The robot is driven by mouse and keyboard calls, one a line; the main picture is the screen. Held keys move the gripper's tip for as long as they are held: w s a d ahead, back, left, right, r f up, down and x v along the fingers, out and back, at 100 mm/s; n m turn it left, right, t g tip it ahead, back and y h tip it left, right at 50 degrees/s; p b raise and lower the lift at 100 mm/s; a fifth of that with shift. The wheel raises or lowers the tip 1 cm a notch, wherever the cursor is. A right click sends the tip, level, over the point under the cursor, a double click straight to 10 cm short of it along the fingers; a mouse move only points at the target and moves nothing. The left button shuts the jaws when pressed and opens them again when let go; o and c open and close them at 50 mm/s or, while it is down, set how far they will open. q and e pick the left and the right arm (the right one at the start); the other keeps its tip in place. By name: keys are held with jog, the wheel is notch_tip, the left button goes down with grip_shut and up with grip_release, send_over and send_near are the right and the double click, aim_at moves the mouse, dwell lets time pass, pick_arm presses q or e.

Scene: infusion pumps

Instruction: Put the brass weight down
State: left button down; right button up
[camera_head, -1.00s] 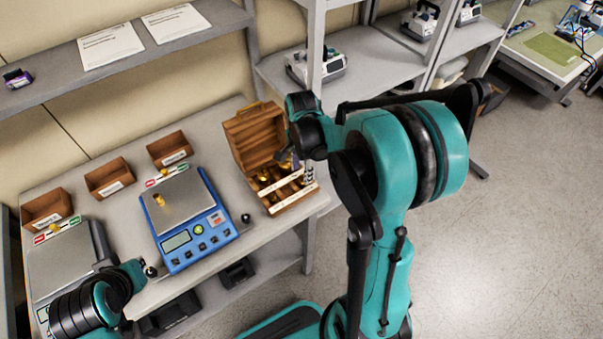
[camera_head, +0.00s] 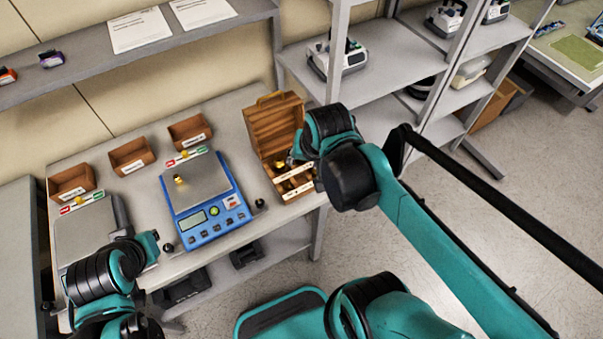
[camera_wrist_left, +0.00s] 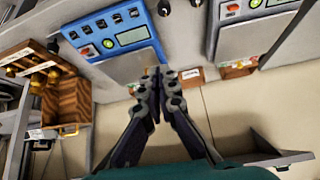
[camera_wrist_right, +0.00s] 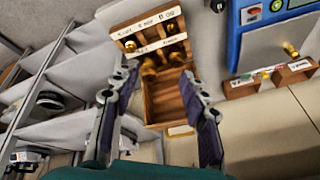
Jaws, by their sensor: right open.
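A wooden weight box (camera_head: 273,130) stands open at the table's right end, with several brass weights in it. One brass weight (camera_wrist_right: 150,69) in the box shows between my right fingers in the right wrist view; I cannot tell its exact seat. My right gripper (camera_wrist_right: 159,76) is open over the box, with nothing between its fingers touching them visibly; in the head view my wrist mostly hides it. Another brass weight (camera_head: 179,180) stands on the blue scale (camera_head: 207,205). My left gripper (camera_wrist_left: 161,73) is shut and empty, in front of the scales in its wrist view.
A second scale (camera_head: 86,228) stands at the left, partly behind my left arm. Small labelled wooden trays (camera_head: 131,156) line the back of the table. A small dark knob (camera_head: 259,203) lies between blue scale and box. Shelves (camera_head: 375,55) rise right of the table.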

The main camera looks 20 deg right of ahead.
jog(key=s+a+n, duration=0.1)
jog(key=n, duration=0.1)
jog(key=s+a+n+t, duration=0.1)
jog(key=n, duration=0.1)
jog(key=s+n+t, duration=0.1)
jog(key=shift+s+a+f+n, duration=0.2)
jog(key=shift+s+a+n, duration=0.05)
jog(key=shift+a+n, duration=0.15)
